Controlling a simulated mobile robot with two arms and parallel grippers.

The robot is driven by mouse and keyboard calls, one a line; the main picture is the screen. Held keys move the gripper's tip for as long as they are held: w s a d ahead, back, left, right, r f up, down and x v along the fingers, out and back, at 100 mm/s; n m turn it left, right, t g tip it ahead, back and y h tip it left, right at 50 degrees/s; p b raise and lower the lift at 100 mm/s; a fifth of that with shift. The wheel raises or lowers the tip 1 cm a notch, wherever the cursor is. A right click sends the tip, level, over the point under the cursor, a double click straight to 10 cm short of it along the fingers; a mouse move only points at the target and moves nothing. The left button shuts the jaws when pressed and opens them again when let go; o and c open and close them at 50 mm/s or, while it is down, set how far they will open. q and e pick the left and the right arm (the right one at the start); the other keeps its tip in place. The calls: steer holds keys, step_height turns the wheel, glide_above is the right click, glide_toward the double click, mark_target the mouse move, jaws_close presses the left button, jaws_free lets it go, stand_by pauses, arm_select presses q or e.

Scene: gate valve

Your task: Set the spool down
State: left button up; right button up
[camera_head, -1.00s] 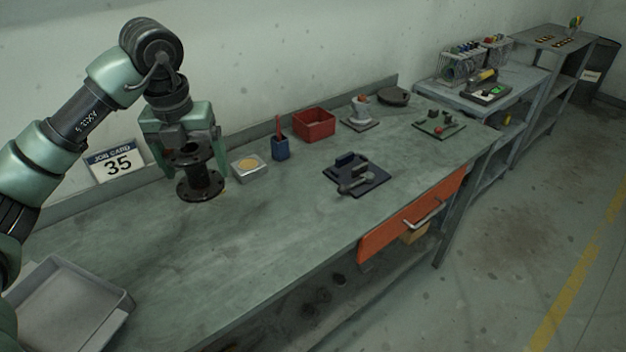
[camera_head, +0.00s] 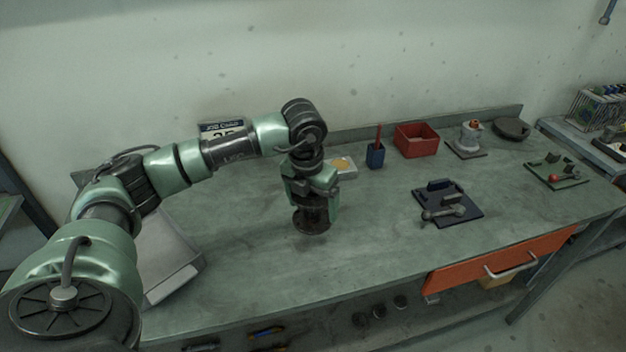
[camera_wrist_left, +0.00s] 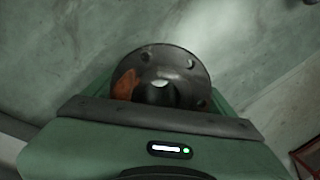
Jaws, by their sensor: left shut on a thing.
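The spool (camera_head: 311,221) is a dark flanged piece, upright at the middle of the workbench (camera_head: 260,285). My left gripper (camera_head: 313,203) comes down from above and is shut on it. Its lower flange shows below the fingers, at or very near the bench top; I cannot tell whether it touches. In the left wrist view the round flange of the spool (camera_wrist_left: 186,68) shows bolt holes, a central bore and an orange-brown patch. The gripper body hides the rest. My right gripper is not in view.
A grey tray (camera_head: 190,272) lies left of the spool. Behind and right are a small box with a yellow disc (camera_head: 342,166), a blue cup (camera_head: 376,157), a red bin (camera_head: 416,140) and a dark blue tool mat (camera_head: 462,214). Bench around the spool is clear.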

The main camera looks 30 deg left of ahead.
mark_target(312, 223)
arm_select(q)
steer(key=shift+f, duration=0.95)
step_height(312, 223, down, 3)
steer(key=shift+r+p, duration=0.1)
steer(key=shift+p, duration=0.45)
steer(key=shift+w+f, duration=0.1)
steer(key=shift+f, duration=0.5)
steer(key=shift+f, duration=0.2)
steer(key=o, duration=1.9)
steer(key=shift+o, duration=0.2)
steer(key=shift+s, duration=0.2)
